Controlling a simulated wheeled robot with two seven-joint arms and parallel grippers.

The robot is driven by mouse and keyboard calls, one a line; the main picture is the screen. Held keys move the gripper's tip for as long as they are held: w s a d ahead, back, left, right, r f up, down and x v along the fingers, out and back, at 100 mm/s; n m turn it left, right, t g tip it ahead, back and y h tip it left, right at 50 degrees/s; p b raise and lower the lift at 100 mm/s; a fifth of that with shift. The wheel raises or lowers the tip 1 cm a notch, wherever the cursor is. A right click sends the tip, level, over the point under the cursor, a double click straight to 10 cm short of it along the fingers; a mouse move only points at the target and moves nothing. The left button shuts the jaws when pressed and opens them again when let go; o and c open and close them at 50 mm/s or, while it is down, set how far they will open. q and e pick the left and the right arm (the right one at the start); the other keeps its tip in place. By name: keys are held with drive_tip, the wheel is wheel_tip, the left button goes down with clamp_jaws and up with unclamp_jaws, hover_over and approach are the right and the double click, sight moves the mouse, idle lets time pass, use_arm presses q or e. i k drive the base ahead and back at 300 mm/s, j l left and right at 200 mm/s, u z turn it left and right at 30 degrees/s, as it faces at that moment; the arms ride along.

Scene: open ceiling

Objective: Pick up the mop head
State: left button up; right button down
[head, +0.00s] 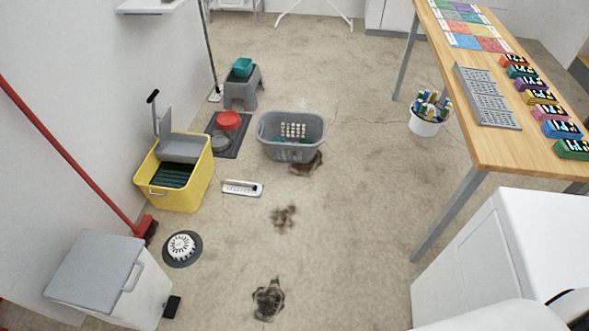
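A round white piece with a ridged, fringed edge (181,246) lies on a dark round base on the floor at the left. It looks like the mop head, though it is small in the picture. A flat white piece with dark marks along its top (243,188) lies on the floor further back; I cannot tell what it is. Neither of my grippers shows in the head view. Only a white and black part of my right arm shows at the bottom right corner, far from the round white piece.
A yellow mop bucket (190,202), a lidded bin (95,264) and a red broom (70,155) stand around the round piece. A grey basket (291,151) stands further back. Dark stains (268,298) mark the otherwise open middle floor. A wooden table (470,140) stands right.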

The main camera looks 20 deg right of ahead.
sight(245, 189)
drive_tip(key=i+l+z, duration=0.1)
drive_tip(key=i+z, duration=0.15)
drive_tip(key=i, duration=0.25)
drive_tip(key=i+z, duration=0.25)
drive_tip(key=i, duration=0.3)
